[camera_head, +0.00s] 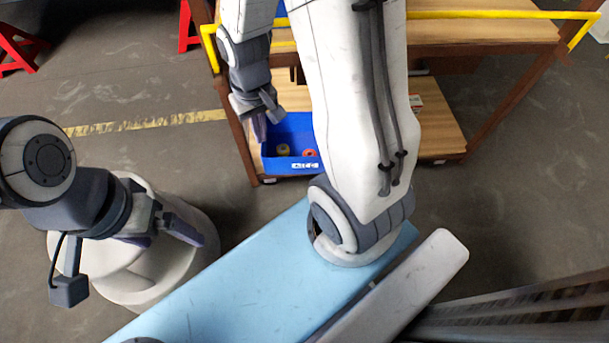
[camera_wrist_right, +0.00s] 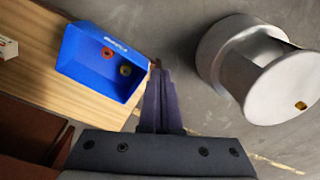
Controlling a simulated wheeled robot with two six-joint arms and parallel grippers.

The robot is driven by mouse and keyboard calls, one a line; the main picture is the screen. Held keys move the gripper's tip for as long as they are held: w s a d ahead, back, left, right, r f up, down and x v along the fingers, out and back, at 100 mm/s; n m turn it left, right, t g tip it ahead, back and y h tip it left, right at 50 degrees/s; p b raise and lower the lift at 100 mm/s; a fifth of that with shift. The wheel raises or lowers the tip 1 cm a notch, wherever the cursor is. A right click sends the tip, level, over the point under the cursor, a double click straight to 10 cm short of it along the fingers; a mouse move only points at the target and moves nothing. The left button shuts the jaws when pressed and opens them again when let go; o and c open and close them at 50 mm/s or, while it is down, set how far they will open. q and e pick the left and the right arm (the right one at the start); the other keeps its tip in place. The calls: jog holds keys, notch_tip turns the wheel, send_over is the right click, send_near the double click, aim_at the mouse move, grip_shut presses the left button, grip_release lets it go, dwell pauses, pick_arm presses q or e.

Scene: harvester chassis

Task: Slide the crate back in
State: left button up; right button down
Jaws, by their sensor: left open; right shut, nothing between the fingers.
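The blue crate (camera_head: 270,162) sits on the lower wooden shelf of a rack, and it also shows in the right wrist view (camera_wrist_right: 84,70). A yellow and a red round item lie inside it. In the right wrist view its right side appears to stick out past the shelf edge. My right gripper (camera_head: 262,138) is shut and empty at the crate's left side in the head view. Its fingers also show in the right wrist view (camera_wrist_right: 158,72), just beside the crate; I cannot tell if they touch. My left gripper (camera_head: 172,238) is open and empty, away from the crate.
The rack has a wooden upper shelf (camera_head: 480,30) with a yellow rail (camera_head: 490,14) and brown posts (camera_head: 240,135). The lower shelf (camera_head: 440,135) carries a small box (camera_head: 415,104). Red stands (camera_head: 18,48) are far left. My right arm hides part of the crate.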

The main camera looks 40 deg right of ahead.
jog(key=d+f+m+b, duration=0.2)
jog(key=d+f+b, duration=0.25)
jog(key=f, duration=0.45)
jog(key=d+f+m+b, duration=0.1)
jog(key=d+f+b, duration=0.35)
jog(key=f, duration=0.35)
jog(key=m+b, duration=0.2)
jog(key=b, duration=0.5)
send_near(309, 171)
jog(key=s+a+r, duration=0.2)
jog(key=s+a, duration=0.1)
jog(key=s, duration=0.1)
jog(key=f+b, duration=0.3)
jog(key=w+d+f+b, duration=0.1)
jog(key=f+b, duration=0.1)
jog(key=f, duration=0.1)
jog(key=w+f+b, duration=0.1)
jog(key=f+b, duration=0.2)
jog(key=f, duration=0.1)
jog(key=shift+w+d+b, duration=0.25)
jog(key=shift+d+b, duration=0.05)
pick_arm(q)
notch_tip(309, 171, down, 28)
pick_arm(e)
jog(key=shift+w+d+r, duration=0.2)
jog(key=shift+w+r, duration=0.05)
pick_arm(q)
jog(key=shift+r, duration=0.2)
pick_arm(e)
jog(key=shift+w, duration=0.1)
